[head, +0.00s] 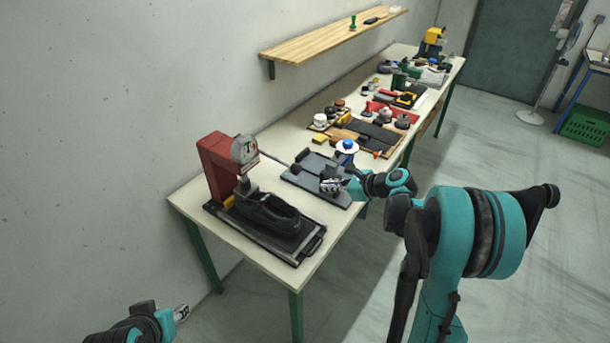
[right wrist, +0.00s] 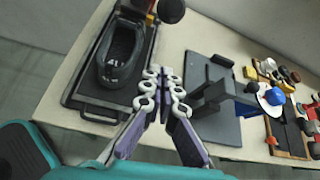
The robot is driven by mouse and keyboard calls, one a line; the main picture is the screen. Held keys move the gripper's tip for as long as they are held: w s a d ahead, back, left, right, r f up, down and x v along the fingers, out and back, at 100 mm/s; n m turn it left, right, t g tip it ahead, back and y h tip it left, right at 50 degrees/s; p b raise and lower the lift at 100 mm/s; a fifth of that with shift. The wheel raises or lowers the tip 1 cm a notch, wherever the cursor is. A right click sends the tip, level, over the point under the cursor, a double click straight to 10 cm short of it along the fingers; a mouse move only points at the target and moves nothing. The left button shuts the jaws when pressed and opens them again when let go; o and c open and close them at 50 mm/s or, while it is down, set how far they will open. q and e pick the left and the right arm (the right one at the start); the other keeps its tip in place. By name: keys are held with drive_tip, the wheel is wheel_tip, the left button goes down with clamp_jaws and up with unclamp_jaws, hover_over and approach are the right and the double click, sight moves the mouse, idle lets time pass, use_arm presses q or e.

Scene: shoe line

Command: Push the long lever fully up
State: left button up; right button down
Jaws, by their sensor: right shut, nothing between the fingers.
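The red press (head: 214,165) stands at the near end of the long table, with a round dial on its head. Its long lever (head: 280,161) reaches out to the right, roughly level, and ends in a black knob (head: 302,155). In the right wrist view the knob (right wrist: 171,11) shows at the top edge, beyond the fingertips. My right gripper (head: 331,185) is shut and empty above the grey plate, right of and nearer than the knob, apart from it. Its fingers (right wrist: 163,85) also show in the right wrist view. My left gripper (head: 181,313) is low at the bottom left, too small to judge.
A dark shoe (head: 268,214) lies on a black tray (head: 308,245) under the press. A grey plate with a stand (head: 312,172) and a blue-and-white piece (head: 347,147) are close to my right gripper. Several tools and parts fill the table farther back. A wooden shelf (head: 330,35) is above.

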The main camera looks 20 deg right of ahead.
idle(0.3)
drive_tip(key=w+a+f+b, duration=0.1)
drive_tip(key=w+a, duration=0.4)
drive_tip(key=w, duration=0.2)
drive_tip(key=shift+w+a+f, duration=0.2)
drive_tip(key=shift+w+a, duration=0.05)
drive_tip(key=shift+a, duration=0.15)
drive_tip(key=shift+s+r, duration=0.1)
drive_tip(key=shift+r, duration=0.05)
